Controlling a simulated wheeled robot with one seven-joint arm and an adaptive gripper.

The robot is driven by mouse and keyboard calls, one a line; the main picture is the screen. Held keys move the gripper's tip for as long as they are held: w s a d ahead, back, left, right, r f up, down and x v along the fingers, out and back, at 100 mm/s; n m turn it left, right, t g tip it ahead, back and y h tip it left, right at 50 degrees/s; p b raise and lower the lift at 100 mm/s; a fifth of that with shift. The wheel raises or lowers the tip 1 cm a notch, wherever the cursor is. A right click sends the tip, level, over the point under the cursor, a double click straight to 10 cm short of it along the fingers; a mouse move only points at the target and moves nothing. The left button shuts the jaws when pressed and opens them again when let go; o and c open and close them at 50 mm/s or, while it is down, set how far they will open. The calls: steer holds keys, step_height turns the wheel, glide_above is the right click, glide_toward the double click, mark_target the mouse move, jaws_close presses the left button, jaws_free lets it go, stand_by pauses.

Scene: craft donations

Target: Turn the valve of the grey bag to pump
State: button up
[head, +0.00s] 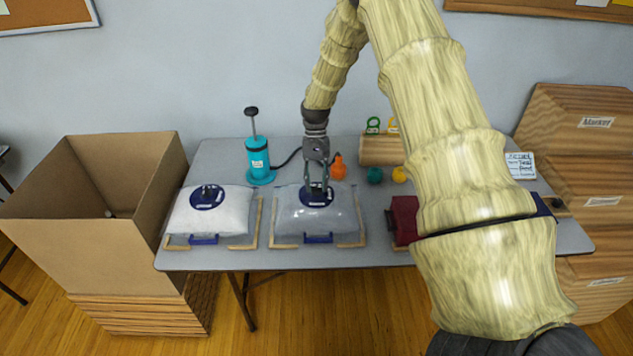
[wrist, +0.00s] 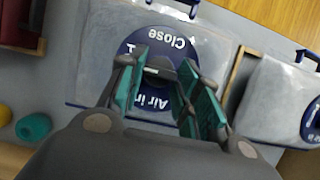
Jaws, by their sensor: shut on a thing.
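The grey bag (head: 315,222) lies in a wooden frame in the middle of the table, with a blue round valve dial on its top. In the wrist view the dial (wrist: 190,47) shows the words "Close" and "Air in", upside down, and a dark knob (wrist: 160,68) at its middle. My gripper (head: 317,187) reaches down onto the dial. In the wrist view its teal-padded fingers (wrist: 172,88) are shut on the knob and hide part of it and of the lettering. The pointer's setting is hard to read.
A white bag (head: 225,222) with a similar dial lies left. A teal pump (head: 258,158) with a black hose stands behind, an orange piece (head: 338,168) near the hose end. A dark red item (head: 403,216) is right; a cardboard box (head: 70,245) stands left of the table.

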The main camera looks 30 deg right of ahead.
steer(key=o, duration=1)
steer(key=v, duration=1.2)
steer(key=shift+d, duration=0.15)
steer(key=shift+f, duration=0.15)
